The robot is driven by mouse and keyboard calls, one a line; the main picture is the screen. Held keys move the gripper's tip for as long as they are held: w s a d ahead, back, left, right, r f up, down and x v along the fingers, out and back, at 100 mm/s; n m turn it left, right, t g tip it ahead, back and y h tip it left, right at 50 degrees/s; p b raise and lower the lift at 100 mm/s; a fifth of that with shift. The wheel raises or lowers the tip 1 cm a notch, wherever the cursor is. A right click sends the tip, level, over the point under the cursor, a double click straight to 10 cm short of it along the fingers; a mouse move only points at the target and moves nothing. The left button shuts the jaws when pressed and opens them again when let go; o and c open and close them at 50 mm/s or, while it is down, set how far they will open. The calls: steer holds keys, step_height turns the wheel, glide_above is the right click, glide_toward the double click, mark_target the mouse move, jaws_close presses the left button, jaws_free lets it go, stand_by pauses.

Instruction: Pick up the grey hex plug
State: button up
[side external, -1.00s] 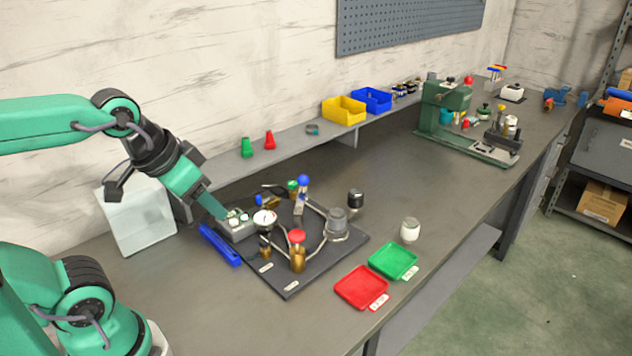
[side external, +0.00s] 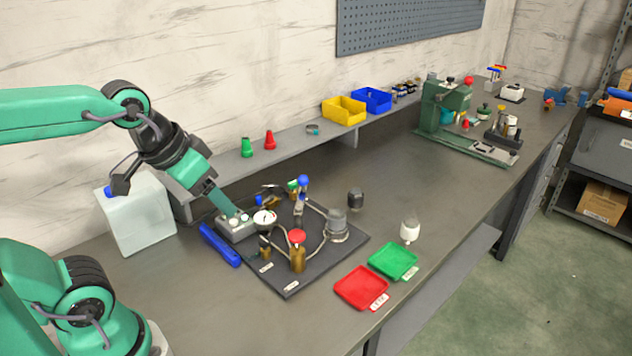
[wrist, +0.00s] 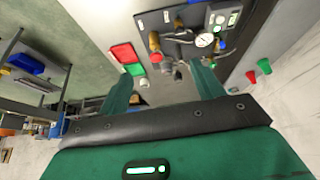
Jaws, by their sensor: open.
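A dark grey capped plug (side external: 356,197) stands upright on the bench just off the far right edge of the black fixture board (side external: 290,285); its hex shape is too small to make out. A larger grey fitting (side external: 337,224) sits on the board's right side. My gripper (side external: 234,213) points down over the grey block with white buttons at the board's left end, left of the plug and apart from it. In the wrist view my gripper (wrist: 162,85) has its two green fingers spread with nothing held between them; small dark parts show beyond the fingers, but which is the plug is unclear.
A gauge (side external: 265,219), hoses and red- and blue-topped valves stand on the board between gripper and plug. A white jar (side external: 410,231), green tray (side external: 393,261) and red tray (side external: 361,287) lie right. The bench behind the plug is clear.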

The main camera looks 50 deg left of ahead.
steer(key=w+r+n+g, duration=0.2)
steer(key=w, duration=0.6)
steer(key=n+g, duration=0.3)
steer(key=n, duration=0.3)
glide_above(337, 211)
steer(key=f, duration=1.4)
steer(key=shift+s+d+f, duration=0.2)
steer(key=shift+s+f, duration=0.1)
steer(key=shift+s, duration=0.1)
steer(key=shift+w+f+n+g, duration=0.25)
steer(key=shift+f+n+g, duration=0.05)
steer(key=shift+f, duration=1.35)
steer(key=shift+a+f, duration=0.1)
steer(key=shift+f, duration=2.5)
steer(key=shift+w, duration=0.1)
